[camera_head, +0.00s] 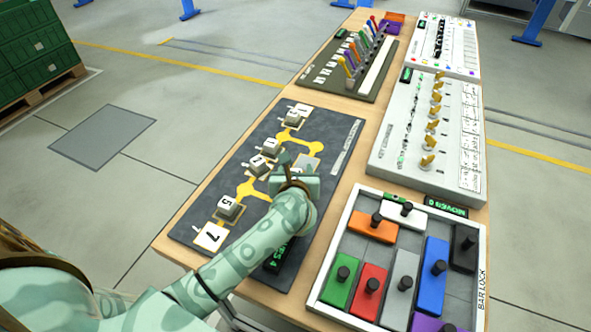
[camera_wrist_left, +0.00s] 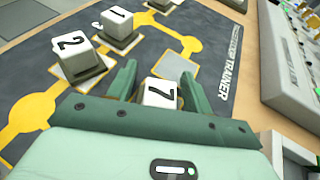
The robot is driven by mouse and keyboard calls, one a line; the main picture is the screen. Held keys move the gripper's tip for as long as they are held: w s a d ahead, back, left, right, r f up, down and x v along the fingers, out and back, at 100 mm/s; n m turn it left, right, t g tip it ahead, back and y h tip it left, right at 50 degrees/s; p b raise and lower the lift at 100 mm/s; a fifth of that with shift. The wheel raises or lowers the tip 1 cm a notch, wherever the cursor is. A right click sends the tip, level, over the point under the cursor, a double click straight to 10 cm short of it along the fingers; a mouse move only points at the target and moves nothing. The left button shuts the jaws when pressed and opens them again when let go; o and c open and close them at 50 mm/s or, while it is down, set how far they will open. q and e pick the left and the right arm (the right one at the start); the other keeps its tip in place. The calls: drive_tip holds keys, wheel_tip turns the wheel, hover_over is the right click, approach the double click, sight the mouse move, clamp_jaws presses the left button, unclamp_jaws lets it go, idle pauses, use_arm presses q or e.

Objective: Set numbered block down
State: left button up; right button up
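The white numbered block 7 (camera_wrist_left: 159,93) is between the two fingers of my left gripper (camera_wrist_left: 160,75) in the left wrist view, and the fingers appear closed on its sides. In the head view my left gripper (camera_head: 293,172) is low over the dark puzzle board (camera_head: 325,128), and its hand hides the block. A grey square pad with a yellow edge (camera_wrist_left: 178,66) lies bare just beyond the fingers. Blocks 2 (camera_wrist_left: 78,57) and 1 (camera_wrist_left: 117,23) stand on pads to the left. Whether block 7 touches the board is hidden. My right gripper is out of view.
The bar lock tray (camera_head: 339,240) with coloured bars and black knobs is right of my arm. The key panel (camera_head: 400,150) stands behind it, and a lever board (camera_head: 325,72) is at the far end. Another block (camera_head: 227,207) stands on the board near my forearm.

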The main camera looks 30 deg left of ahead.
use_arm(q)
drive_tip(key=shift+s+d+r, duration=0.1)
drive_tip(key=shift+s+r, duration=0.1)
drive_tip(key=shift+r, duration=0.1)
drive_tip(key=p+v, duration=0.2)
drive_tip(key=v, duration=0.8)
drive_tip(key=shift+s+d+p, duration=0.1)
drive_tip(key=shift+s+p, duration=0.1)
drive_tip(key=shift+p, duration=0.15)
drive_tip(key=shift+s+d+r, duration=0.2)
drive_tip(key=shift+s, duration=0.3)
